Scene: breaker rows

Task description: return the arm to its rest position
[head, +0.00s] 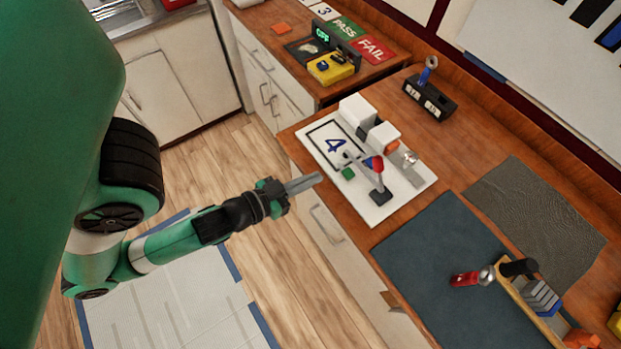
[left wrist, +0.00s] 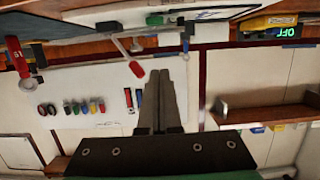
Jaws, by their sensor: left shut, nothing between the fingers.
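My left gripper (head: 304,184) is at the end of the green arm that comes in from the left in the head view. Its fingers are together and empty, held in the air over the floor, just off the counter's front edge. In the left wrist view the shut fingers (left wrist: 160,90) point up the picture with nothing between them. The right gripper does not show in either view.
The wooden counter (head: 398,78) holds a white board (head: 408,200) marked 4 with a red-tipped lever (head: 377,168). A dark mat (head: 430,250) lies nearer. A yellow device (head: 330,69) stands further back. Open floor (head: 275,250) lies below my gripper.

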